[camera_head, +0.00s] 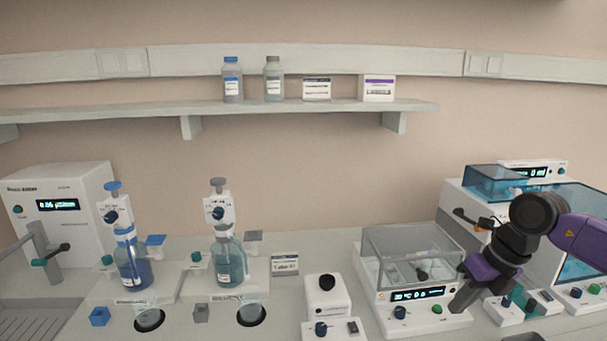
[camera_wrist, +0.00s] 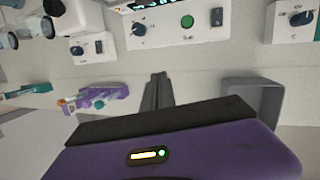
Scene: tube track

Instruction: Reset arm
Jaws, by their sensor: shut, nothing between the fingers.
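My gripper (camera_head: 459,304) is at the right of the head view, on my black and purple arm, pointing down. It is in front of the white device with a clear lid (camera_head: 412,243), over its front right corner as seen in the head view. In the wrist view my gripper's dark fingers (camera_wrist: 158,78) are together and empty, above the pale bench. The device's front panel with a knob and a green button (camera_wrist: 187,21) lies beyond the fingertips. Whether the fingers touch anything cannot be told.
A purple tool (camera_wrist: 98,98) lies left of the fingers and a grey bin (camera_wrist: 279,97) stands right of them. A large white machine with blue covers (camera_head: 492,181) stands behind my arm. Two bottle dispensers (camera_head: 131,262) (camera_head: 229,262) stand left. A shelf (camera_head: 280,105) holds bottles and boxes.

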